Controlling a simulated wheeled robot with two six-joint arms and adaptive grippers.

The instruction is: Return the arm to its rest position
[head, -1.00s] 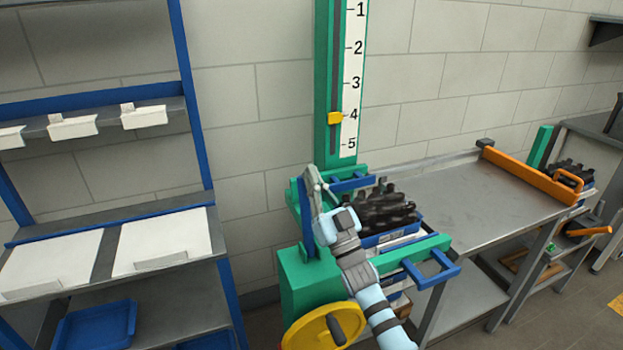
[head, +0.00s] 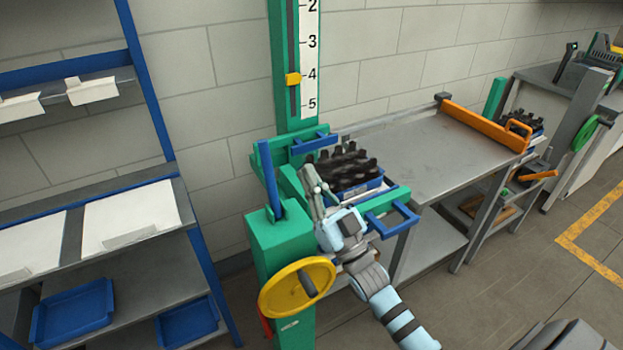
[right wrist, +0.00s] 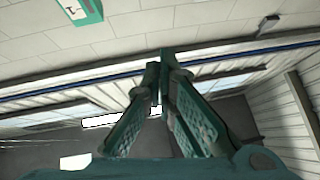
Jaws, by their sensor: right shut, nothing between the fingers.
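My right gripper (head: 315,186) shows in the head view in front of the green lift frame (head: 284,240), its arm coming in from the bottom right. It points up and its fingers are together with nothing between them. In the right wrist view the two fingers (right wrist: 160,72) meet at the tips against the wall and ceiling. A blue crate (head: 352,193) of dark bottles stands on the lift just behind and right of the gripper. I cannot tell from the head view whether the gripper touches the frame. My left gripper is not in view.
A yellow handwheel (head: 290,290) is on the front of the lift, and a blue handle (head: 395,222) juts out at its right. A grey metal table (head: 430,150) with an orange bar (head: 485,124) extends right. A shelf rack (head: 160,90) stands at the left. Floor is open at the lower right.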

